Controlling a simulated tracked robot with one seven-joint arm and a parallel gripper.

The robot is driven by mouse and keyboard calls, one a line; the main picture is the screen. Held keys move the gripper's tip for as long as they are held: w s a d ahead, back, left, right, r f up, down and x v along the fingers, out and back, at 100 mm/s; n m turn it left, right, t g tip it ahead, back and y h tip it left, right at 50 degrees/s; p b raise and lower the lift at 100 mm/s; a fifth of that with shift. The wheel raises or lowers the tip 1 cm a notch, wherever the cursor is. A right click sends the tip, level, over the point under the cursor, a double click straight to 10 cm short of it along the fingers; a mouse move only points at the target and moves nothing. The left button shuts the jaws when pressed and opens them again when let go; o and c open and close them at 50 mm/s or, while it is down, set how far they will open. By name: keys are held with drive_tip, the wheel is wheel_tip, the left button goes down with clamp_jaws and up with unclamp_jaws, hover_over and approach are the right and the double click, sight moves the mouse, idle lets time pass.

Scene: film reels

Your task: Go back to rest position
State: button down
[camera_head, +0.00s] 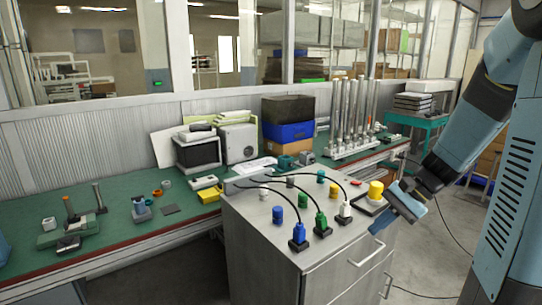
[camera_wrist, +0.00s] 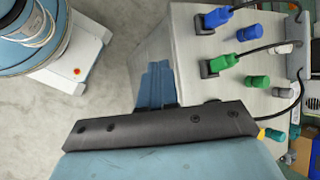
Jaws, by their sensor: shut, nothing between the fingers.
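My gripper (camera_head: 377,228) shows at the right in the head view, at the end of my blue and black arm. It is beside the right edge of the grey metal cabinet (camera_head: 335,268). The blue fingers also show in the wrist view (camera_wrist: 155,82), shut together with nothing held. They point past the cabinet's side, over the grey floor.
Blue, green and white plugs with black cables stand on the cabinet top near a yellow button (camera_head: 375,190). A green workbench (camera_head: 110,245) with tools runs behind it. Upright metal rods (camera_head: 350,120) stand at the back. Floor right of the cabinet is mostly clear.

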drive_tip(key=s+a+r+n+t+h, duration=0.2)
drive_tip(key=s+r+n+t+h, duration=0.3)
drive_tip(key=s+r+n+h, duration=0.3)
drive_tip(key=shift+s+a+r+n+t, duration=0.3)
drive_tip(key=shift+s+r+n, duration=0.3)
drive_tip(key=shift+s+r, duration=1.8)
drive_tip(key=shift+f, duration=0.1)
